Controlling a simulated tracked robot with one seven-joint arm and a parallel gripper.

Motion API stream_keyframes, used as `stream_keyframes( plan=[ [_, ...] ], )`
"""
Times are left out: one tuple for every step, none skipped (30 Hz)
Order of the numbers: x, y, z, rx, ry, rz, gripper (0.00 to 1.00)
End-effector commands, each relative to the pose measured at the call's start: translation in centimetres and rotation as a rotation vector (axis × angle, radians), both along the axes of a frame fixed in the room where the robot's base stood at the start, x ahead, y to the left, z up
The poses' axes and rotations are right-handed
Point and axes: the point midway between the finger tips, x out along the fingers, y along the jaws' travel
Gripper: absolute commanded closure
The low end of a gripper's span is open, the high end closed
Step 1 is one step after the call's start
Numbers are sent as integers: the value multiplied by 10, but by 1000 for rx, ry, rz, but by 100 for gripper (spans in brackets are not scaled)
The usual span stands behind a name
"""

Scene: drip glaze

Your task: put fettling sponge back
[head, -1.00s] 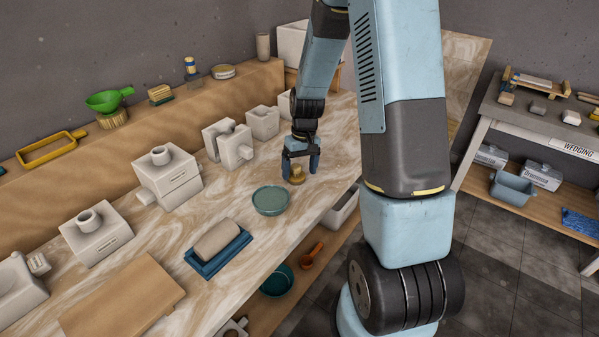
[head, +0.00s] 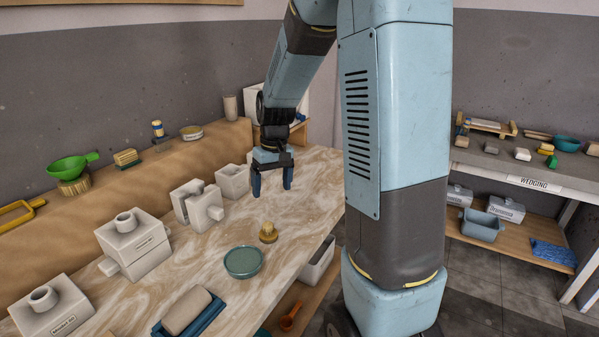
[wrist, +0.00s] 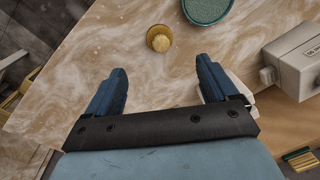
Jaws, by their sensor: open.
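A small round yellow-tan piece (head: 268,232), likely the fettling sponge, stands on the marbled worktable (head: 300,215), just behind and right of a teal round dish (head: 243,262). In the wrist view the piece (wrist: 159,38) lies beyond the fingertips, near the top middle, with the dish (wrist: 207,8) to its right. My gripper (head: 271,188) is open and empty, fingers pointing down, above the table and apart from the piece. In the wrist view both blue fingers of my gripper (wrist: 152,85) are spread with nothing between them.
White plaster moulds (head: 197,205) line the table's left side. A clay block on a blue tray (head: 188,312) is at the front. A wedging bench (head: 520,172) stands right.

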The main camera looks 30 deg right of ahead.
Motion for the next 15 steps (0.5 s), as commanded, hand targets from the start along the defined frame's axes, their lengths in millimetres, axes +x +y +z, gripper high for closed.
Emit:
stream_keyframes(
  plan=[
    [-8, 2, 15, -9, -26, -2, 13],
    [-13, 2, 23, -14, -38, -4, 13],
    [-19, 3, 32, -20, -54, -9, 13],
    [-24, 4, 39, -24, -66, -12, 13],
    [-29, 4, 46, -28, -78, -15, 13],
    [-36, 5, 54, -33, -94, -19, 13],
    [-41, 6, 61, -36, -106, -23, 13],
    [-46, 7, 67, -39, -118, -27, 13],
    [-53, 7, 74, -44, -135, -30, 13],
    [-59, 8, 81, -47, -148, -33, 13],
    [-64, 8, 86, -49, -161, -37, 13],
    [-72, 9, 93, -54, -177, -41, 13],
    [-77, 10, 98, -56, -189, -43, 13],
    [-83, 10, 104, -59, -202, -46, 13],
    [-91, 11, 110, -61, -219, -52, 13]
  ],
)
